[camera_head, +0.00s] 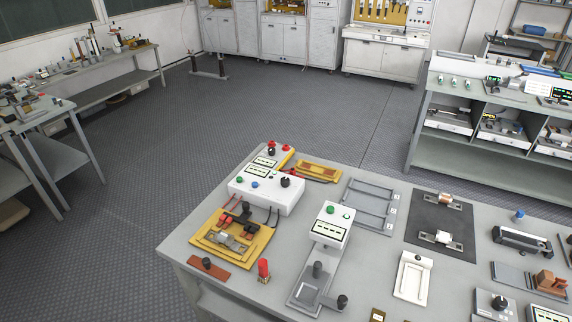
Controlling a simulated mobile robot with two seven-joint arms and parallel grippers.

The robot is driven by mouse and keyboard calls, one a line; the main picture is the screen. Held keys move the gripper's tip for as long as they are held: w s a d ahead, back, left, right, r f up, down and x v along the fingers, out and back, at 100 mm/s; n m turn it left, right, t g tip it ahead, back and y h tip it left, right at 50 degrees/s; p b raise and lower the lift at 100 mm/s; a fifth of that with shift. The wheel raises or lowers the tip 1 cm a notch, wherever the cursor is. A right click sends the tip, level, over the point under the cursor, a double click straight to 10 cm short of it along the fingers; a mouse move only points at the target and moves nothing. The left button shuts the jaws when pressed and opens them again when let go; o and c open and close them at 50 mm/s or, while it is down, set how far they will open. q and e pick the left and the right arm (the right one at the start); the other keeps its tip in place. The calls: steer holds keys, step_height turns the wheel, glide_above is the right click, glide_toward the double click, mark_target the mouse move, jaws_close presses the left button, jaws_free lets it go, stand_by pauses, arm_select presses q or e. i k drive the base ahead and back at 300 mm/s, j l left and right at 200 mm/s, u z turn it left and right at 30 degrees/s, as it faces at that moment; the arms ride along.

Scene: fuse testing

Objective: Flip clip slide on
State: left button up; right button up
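Neither of my grippers shows in the head view. I cannot tell for certain which part is the clip slide. On the near bench (215,285), a yellow fixture (205,236) at the left holds a metal piece, with dark clips and red and black leads by it. Behind it is a white control box (265,195) with blue and green buttons and a black knob.
A brown strip (208,269) and a red-topped piece (263,269) lie near the bench's left edge. A grey slotted rack (368,204), a black mat (435,220) and a white tray (414,277) stand to the right. Shelving (470,150) stands behind; the floor between is clear.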

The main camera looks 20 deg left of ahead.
mark_target(228, 217)
steer(key=j+z, duration=0.2)
steer(key=z, duration=0.2)
steer(key=j+z, duration=0.25)
steer(key=z, duration=0.2)
steer(key=k+j+z, duration=0.15)
steer(key=j, duration=0.2)
steer(key=k+j+z, duration=0.15)
steer(key=j, duration=0.15)
steer(key=k+j+z, duration=0.15)
steer(key=j, duration=0.2)
steer(key=k+j, duration=0.15)
steer(key=j, duration=0.2)
steer(key=k+j, duration=0.15)
steer(key=j, duration=0.2)
steer(key=k+j, duration=0.2)
steer(key=j, duration=0.15)
steer(key=k+j+z, duration=0.1)
steer(key=j, duration=0.25)
steer(key=k, duration=0.05)
